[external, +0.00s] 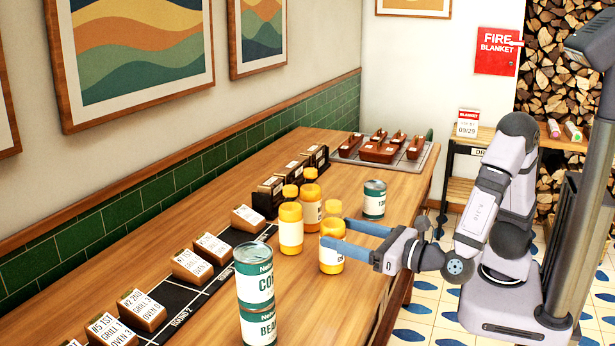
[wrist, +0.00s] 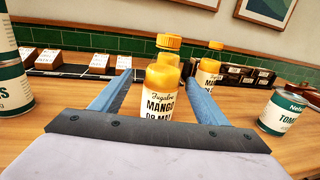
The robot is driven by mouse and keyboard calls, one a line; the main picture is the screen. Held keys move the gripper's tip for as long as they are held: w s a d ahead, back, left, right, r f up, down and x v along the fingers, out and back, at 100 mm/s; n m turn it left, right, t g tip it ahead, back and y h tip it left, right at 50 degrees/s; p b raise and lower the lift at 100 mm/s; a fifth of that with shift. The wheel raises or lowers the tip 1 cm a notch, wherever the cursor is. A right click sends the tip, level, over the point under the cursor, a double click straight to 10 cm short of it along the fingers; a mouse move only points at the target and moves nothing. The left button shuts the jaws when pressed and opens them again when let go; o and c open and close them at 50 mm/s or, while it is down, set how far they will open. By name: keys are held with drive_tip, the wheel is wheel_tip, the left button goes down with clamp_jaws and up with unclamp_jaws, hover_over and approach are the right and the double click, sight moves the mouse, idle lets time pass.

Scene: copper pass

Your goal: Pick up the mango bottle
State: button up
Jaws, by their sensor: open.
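The mango bottle (wrist: 160,104) is yellow-orange with a white label reading "MANGO". It stands upright on the wooden counter, and in the external view it is the bottle (external: 331,257) nearest my arm. My gripper (external: 335,233) is open and level, with its blue fingers at the bottle's upper body. In the wrist view my gripper (wrist: 160,80) has one finger on each side of the bottle, with gaps visible. The bottle's lower part is hidden there by the gripper body.
Two similar yellow bottles (external: 290,228) (external: 311,205) stand close behind. A green-labelled tomato can (external: 374,199) is to the right, and stacked cans (external: 255,290) stand to the front left. Ticket blocks (external: 212,247) line the wall side. A tray (external: 418,165) lies at the far end.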

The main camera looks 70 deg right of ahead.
drive_tip(key=shift+w+d+f+p, duration=0.1)
drive_tip(key=shift+w+d+p, duration=0.15)
drive_tip(key=shift+w, duration=0.95)
drive_tip(key=shift+w+d+f+p, duration=0.1)
drive_tip(key=shift+w+d, duration=0.2)
drive_tip(key=shift+w, duration=0.9)
drive_tip(key=shift+w+d+f+p, duration=0.1)
drive_tip(key=shift+w+d+p, duration=0.15)
drive_tip(key=shift+w, duration=0.95)
drive_tip(key=shift+r, duration=0.1)
drive_tip(key=shift+c, duration=0.6)
drive_tip(key=c, duration=1.3)
drive_tip(key=shift+c, duration=0.2)
drive_tip(key=shift+r, duration=0.15)
wheel_tip(320, 180, up, 10)
drive_tip(key=shift+p, duration=0.45)
